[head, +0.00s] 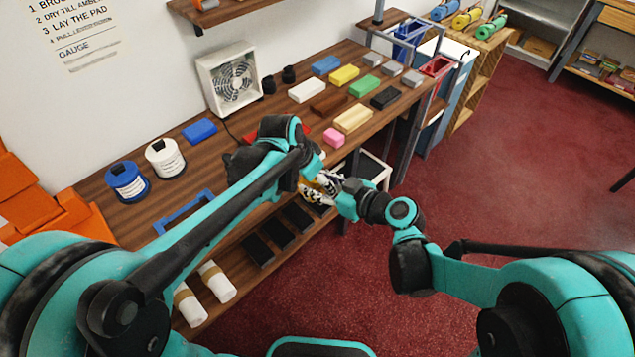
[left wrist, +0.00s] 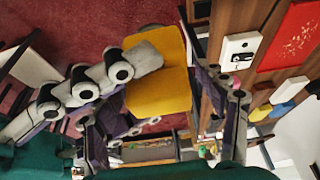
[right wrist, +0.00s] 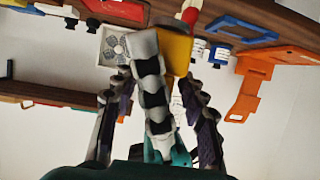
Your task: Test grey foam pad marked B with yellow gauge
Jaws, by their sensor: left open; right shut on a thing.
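The yellow gauge (left wrist: 165,90) shows as a flat yellow plate in the left wrist view and, partly covered, in the right wrist view (right wrist: 177,52). My right gripper (head: 332,186) is shut on it, with jointed fingers against its face. My left gripper (head: 308,182) is open, its fingers around the gauge's near end; contact is unclear. Both grippers meet in front of the counter's front edge, above the lower shelf. Grey foam pads (head: 392,68) lie at the counter's far right end. Their letters are too small to read, so I cannot tell which is B.
A white fan (head: 230,78) stands at the wall. Blue (head: 126,182) and white (head: 165,158) tubs and a blue frame (head: 184,212) are at left. Red floor (head: 480,190) is clear at right.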

